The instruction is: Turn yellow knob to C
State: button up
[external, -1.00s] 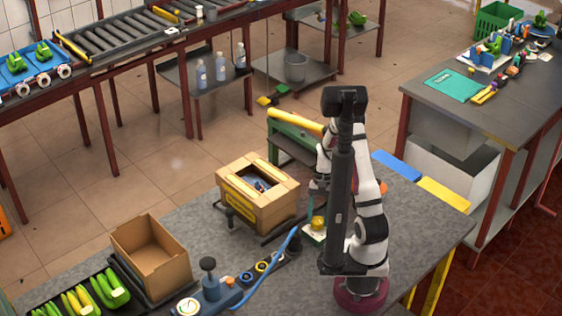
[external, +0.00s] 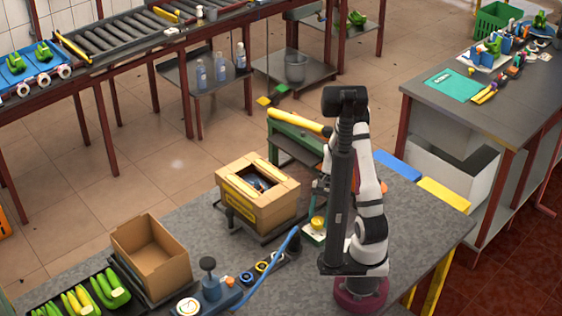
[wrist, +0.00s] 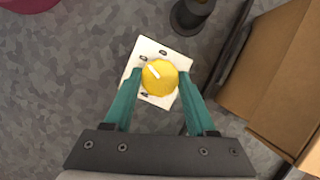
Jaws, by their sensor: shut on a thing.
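The yellow knob (wrist: 161,77) sits on a pale plate (wrist: 150,49) with small dark marks around it. A white line on the knob's top points toward the upper left in the wrist view. The letters cannot be read. My gripper (wrist: 160,82) has its teal fingers on either side of the knob and is shut on it. In the external view the knob (external: 317,222) shows beside my arm on the grey table, and the fingers are mostly hidden there.
A cardboard box (external: 257,195) stands left of the knob, and its side shows at right in the wrist view (wrist: 270,70). A dark round post (wrist: 190,14) is close to the plate. An open box (external: 152,255) and a blue hose (external: 270,272) lie further left.

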jog(key=o, duration=1.4)
jog(key=shift+c, duration=0.2)
jog(key=v, duration=1.5)
jog(key=shift+r, duration=0.4)
jog(key=shift+w, duration=0.1)
jog(key=s+d+r+t, duration=0.1)
jog(key=s+d+t, duration=0.1)
jog(key=s, duration=0.7)
jog(key=s+d+r+t, duration=0.1)
jog(key=s+d+t, duration=0.1)
jog(key=s+d, duration=0.3)
jog(key=s, duration=0.4)
jog(key=shift+r+m, duration=0.25)
jog(key=shift+m, duration=0.05)
